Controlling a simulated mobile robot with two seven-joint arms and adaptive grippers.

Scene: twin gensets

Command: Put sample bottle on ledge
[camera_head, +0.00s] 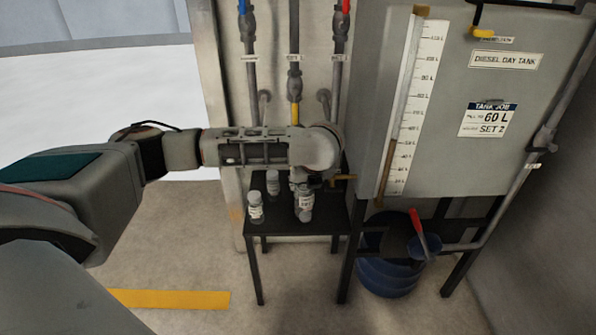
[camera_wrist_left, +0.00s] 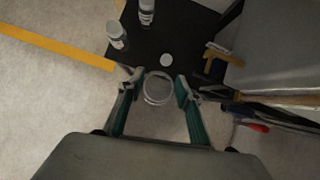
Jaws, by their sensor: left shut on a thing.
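My left gripper (camera_head: 303,188) points down over the small black stand (camera_head: 325,222), whose top is the only ledge-like surface I can make out. It is shut on a clear sample bottle (camera_head: 305,208) with a pale label. In the left wrist view the bottle (camera_wrist_left: 158,88) sits between the fingers of the left gripper (camera_wrist_left: 158,92), close to the edge of the black top (camera_wrist_left: 185,35). I cannot tell whether its base touches the top. Two more white-capped bottles stand to the left, one in front (camera_head: 255,207) and one behind (camera_head: 272,183). My right gripper is not in view.
A small white disc (camera_wrist_left: 166,60) lies near the held bottle. A brass valve (camera_head: 342,180) juts close to the gripper's right. The grey diesel day tank (camera_head: 440,150) stands at the right, with a blue bucket (camera_head: 388,278) below. Pipes rise behind. Floor at front left is clear.

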